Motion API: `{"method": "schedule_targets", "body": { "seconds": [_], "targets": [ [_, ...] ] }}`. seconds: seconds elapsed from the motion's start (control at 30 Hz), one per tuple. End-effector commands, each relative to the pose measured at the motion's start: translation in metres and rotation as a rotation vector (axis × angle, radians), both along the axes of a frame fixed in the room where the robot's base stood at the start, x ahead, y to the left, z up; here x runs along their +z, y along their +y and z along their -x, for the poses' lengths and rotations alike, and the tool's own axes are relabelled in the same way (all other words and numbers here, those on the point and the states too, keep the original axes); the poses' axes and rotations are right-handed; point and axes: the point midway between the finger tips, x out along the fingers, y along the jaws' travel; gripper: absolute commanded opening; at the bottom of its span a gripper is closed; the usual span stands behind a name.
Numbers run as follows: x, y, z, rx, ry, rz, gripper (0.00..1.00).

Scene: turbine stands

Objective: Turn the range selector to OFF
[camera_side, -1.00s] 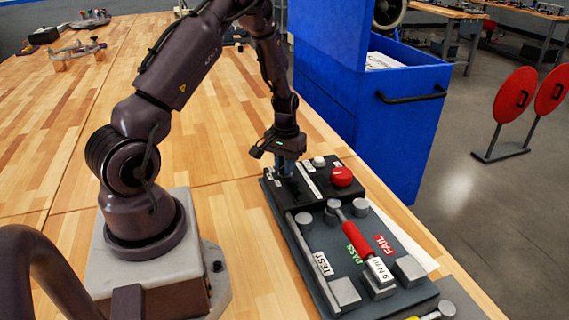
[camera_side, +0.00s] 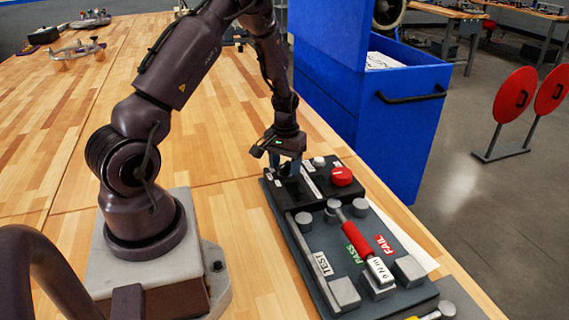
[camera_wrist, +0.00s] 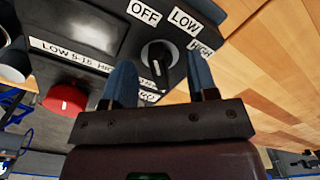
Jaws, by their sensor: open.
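The range selector is a black round knob (camera_wrist: 158,54) on the dark control box (camera_side: 318,180). In the wrist view, white labels OFF (camera_wrist: 144,12), LOW (camera_wrist: 185,20) and HIGH (camera_wrist: 200,50) lie around it, with more labels partly hidden below. A pale mark shows on the knob, but I cannot tell for certain which label it points to. My gripper (camera_wrist: 160,64) is open, its blue fingers apart on either side of the knob in the picture, with no visible grip on it. In the side view my gripper (camera_side: 285,165) is over the box's left end, hiding the knob.
A red button (camera_side: 341,176) and a pale round knob (camera_side: 319,161) are on the same box. In front is a test plate with posts, blocks and a red-handled tool (camera_side: 358,240). A blue cabinet (camera_side: 385,120) stands behind. Bare wooden table (camera_side: 225,130) lies to the left.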

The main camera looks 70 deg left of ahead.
Motion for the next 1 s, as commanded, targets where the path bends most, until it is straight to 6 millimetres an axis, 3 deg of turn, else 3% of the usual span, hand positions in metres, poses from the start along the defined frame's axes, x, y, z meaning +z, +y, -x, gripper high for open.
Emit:
{"method": "schedule_targets", "body": {
  "seconds": [0.6,1.0],
  "targets": [
    [0.046,0.000,0.000,-0.001,-0.001,-0.001,0.53],
    [0.048,-0.001,0.002,0.005,0.010,0.007,0.53]
  ]
}}
